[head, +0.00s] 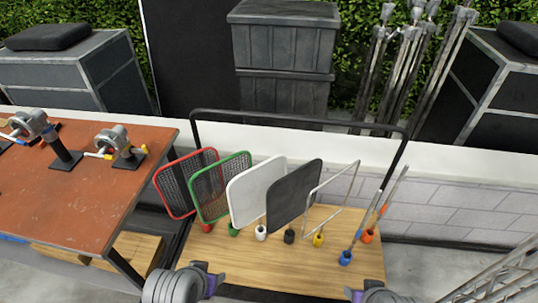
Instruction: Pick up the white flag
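The white flag (250,193) is a flat rounded panel standing tilted on a wooden board. It is in a row between a green-framed mesh flag (216,190) on its left and a solid black flag (294,196) on its right. The black flag stands close to its right edge. A white holder (261,233) is on the board below it. Grey and purple parts of my two arms show at the bottom edge, in front of the board. No gripper fingers can be made out, and nothing of mine touches the white flag.
A red-framed flag (174,185), an open white frame (331,200) and thin rods (387,205) stand in the same row. A black bar (300,117) arches behind them. A reddish table (75,190) with clamps is at left. The board's front (290,275) is bare.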

